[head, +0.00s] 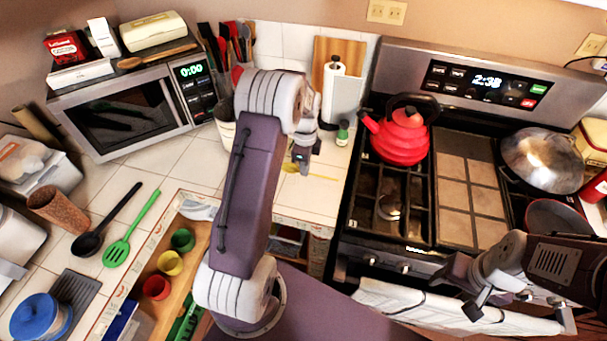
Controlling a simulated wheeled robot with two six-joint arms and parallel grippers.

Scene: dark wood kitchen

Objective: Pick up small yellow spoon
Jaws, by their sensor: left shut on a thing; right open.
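The small yellow spoon (291,167) shows as a thin yellow shape at the tip of my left gripper, over the white tiled counter left of the stove. My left gripper (301,158) points down at the counter and is shut on the spoon. My own arm and wrist hide part of the spoon, and I cannot tell whether it still touches the tiles. My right gripper (519,308) is open and empty, in front of the stove at the lower right.
A green-capped bottle (342,133) and a paper towel roll (333,82) stand behind the spoon. The stove (465,144) holds a red kettle (401,136). An open drawer (197,239) with coloured cups lies left of my arm. A black spoon (89,242) and green slotted spoon (117,249) lie left.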

